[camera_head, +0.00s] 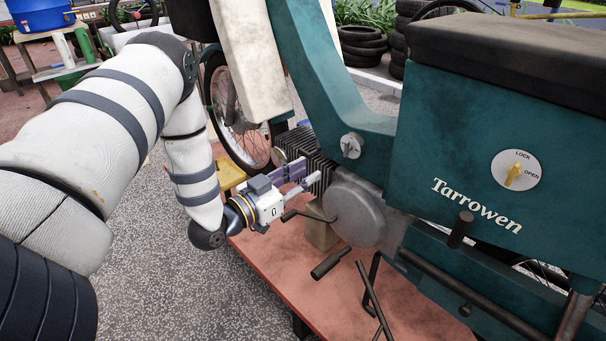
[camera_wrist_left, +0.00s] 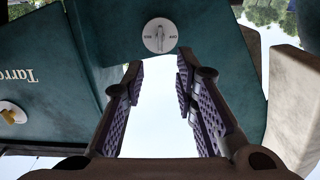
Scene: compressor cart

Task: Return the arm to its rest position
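My left arm (camera_head: 110,115) reaches in from the left, bent at the elbow and then down to the wrist. My left gripper (camera_head: 309,176) is beside the engine of the teal motorbike-like machine (camera_head: 420,155), left of and below a round silver knob (camera_head: 351,146). In the left wrist view the two purple-padded fingers (camera_wrist_left: 160,72) stand apart with nothing between them. The silver knob (camera_wrist_left: 160,35) lies beyond the fingertips there, apart from them in the picture. My right gripper is not in view.
A yellow-handled dial (camera_head: 516,170) marked LOCK and OPEN is on the side panel. A cream panel (camera_head: 248,60) rises just above my left gripper. The red platform (camera_head: 285,285) lies below, with a crank and pedal over it. Speckled floor (camera_head: 180,270) is open at left.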

